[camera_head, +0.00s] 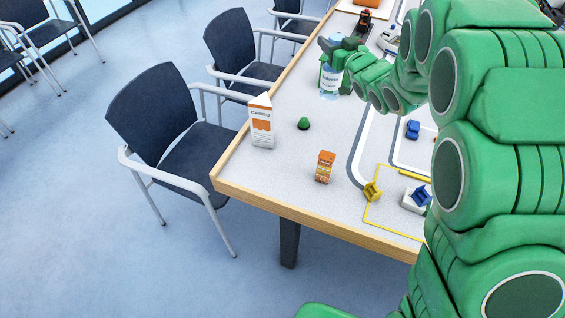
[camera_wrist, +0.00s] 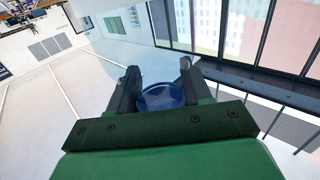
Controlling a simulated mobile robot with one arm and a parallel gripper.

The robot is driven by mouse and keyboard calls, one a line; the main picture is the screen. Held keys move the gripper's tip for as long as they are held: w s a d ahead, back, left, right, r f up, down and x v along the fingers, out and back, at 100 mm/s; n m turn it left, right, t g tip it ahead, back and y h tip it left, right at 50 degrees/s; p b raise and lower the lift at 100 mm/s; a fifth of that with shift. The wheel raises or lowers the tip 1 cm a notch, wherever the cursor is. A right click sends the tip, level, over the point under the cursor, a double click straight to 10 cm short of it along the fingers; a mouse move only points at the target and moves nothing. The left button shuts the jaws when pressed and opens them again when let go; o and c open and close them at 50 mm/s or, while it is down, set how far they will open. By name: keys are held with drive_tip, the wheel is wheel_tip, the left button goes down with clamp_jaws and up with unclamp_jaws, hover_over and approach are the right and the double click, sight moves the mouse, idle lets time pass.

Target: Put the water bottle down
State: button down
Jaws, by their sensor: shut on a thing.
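The water bottle (camera_head: 329,83) is clear with a pale label and stands upright near the table's left edge, in the upper middle of the head view. My gripper (camera_head: 339,45) is shut on it near its top, with the dark fingers around it. Whether its base touches the table cannot be told. In the wrist view, a blue round part of the bottle (camera_wrist: 162,97) sits between the two dark fingers of my gripper (camera_wrist: 159,76).
On the table (camera_head: 275,168) stand an orange-and-white carton (camera_head: 261,122), a green rounded object (camera_head: 304,124), a small orange box (camera_head: 325,167) and a yellow piece (camera_head: 372,191). Blue pieces lie further right. Dark chairs (camera_head: 165,115) line the left side. Bare tabletop shows around the green object.

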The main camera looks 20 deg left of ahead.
wheel_tip(320, 180, up, 7)
drive_tip(key=shift+f, duration=0.1)
drive_tip(key=s+a+r+m+t+h, duration=0.4)
drive_tip(key=s+a+r+h, duration=0.15)
drive_tip(key=a, duration=0.35)
drive_tip(key=s+d+f+m+t+h, duration=0.1)
drive_tip(key=s+f+m+h, duration=0.25)
drive_tip(key=s, duration=0.45)
drive_tip(key=s+d+f+m+h, duration=0.1)
drive_tip(key=s+f+m+h, duration=0.1)
drive_tip(key=s+h, duration=0.35)
wheel_tip(320, 180, down, 24)
drive_tip(key=s+y, duration=0.1)
drive_tip(key=shift+s+d, duration=0.2)
drive_tip(key=shift+s, duration=0.15)
idle(0.6)
drive_tip(key=shift+f+y, duration=0.25)
drive_tip(key=shift+c, duration=2.4)
unclamp_jaws()
